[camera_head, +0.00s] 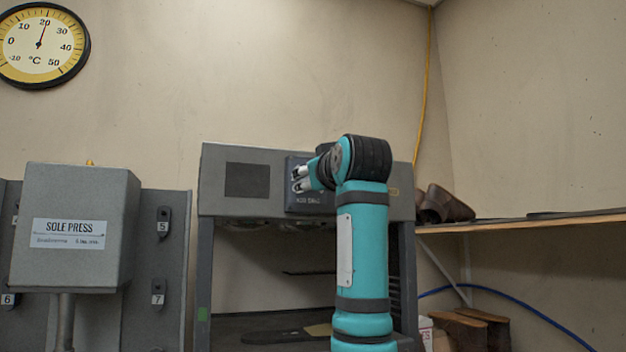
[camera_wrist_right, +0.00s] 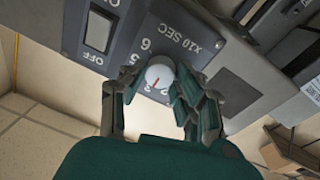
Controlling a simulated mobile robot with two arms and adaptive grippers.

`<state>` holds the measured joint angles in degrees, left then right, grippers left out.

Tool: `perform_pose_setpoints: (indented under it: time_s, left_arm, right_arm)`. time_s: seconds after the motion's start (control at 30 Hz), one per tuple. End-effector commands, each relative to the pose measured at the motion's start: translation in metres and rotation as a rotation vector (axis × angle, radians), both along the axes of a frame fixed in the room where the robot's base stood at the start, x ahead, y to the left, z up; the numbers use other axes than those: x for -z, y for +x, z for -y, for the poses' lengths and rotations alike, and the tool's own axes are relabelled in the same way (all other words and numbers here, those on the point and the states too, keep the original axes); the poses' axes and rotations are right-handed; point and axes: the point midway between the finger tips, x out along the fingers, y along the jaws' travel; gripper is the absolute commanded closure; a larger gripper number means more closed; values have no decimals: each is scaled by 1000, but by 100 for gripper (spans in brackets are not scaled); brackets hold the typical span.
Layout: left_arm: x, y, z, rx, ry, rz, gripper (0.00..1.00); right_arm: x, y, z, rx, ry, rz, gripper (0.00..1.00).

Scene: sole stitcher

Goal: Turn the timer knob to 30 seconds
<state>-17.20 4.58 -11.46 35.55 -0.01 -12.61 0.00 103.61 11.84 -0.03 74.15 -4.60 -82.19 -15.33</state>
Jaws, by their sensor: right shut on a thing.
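My right gripper (camera_wrist_right: 157,80) is shut on the knob, one finger on each side. In the head view my right gripper (camera_head: 300,179) reaches the control panel (camera_head: 298,164) of the grey machine, and the knob is hidden there. My left gripper is not in view.
A rocker switch (camera_wrist_right: 98,30) marked OFF sits beside the dial. A grey sole press (camera_head: 75,200) stands at the left, with numbered hooks behind it. A wooden shelf (camera_head: 530,221) with dark shoes (camera_head: 447,204) is at the right. A wall thermometer (camera_head: 40,45) hangs upper left.

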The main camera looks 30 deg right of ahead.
Motion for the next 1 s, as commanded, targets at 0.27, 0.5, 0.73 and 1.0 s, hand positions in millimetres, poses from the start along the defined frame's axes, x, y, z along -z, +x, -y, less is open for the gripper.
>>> perform_pose_setpoints:
  time_s: [0.27, 0.5, 0.73, 1.0]
  left_arm:
    - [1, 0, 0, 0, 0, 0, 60]
    - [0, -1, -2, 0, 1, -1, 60]
    - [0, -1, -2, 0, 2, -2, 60]
    - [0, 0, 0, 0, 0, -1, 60]
  right_arm:
    - [4, 2, 0, -1, 1, -11, 48]
    - [2, 1, 0, 0, 0, -7, 46]
    - [2, -18, -5, 0, -2, -1, 46]
    - [7, -73, -22, 0, -1, -3, 46]
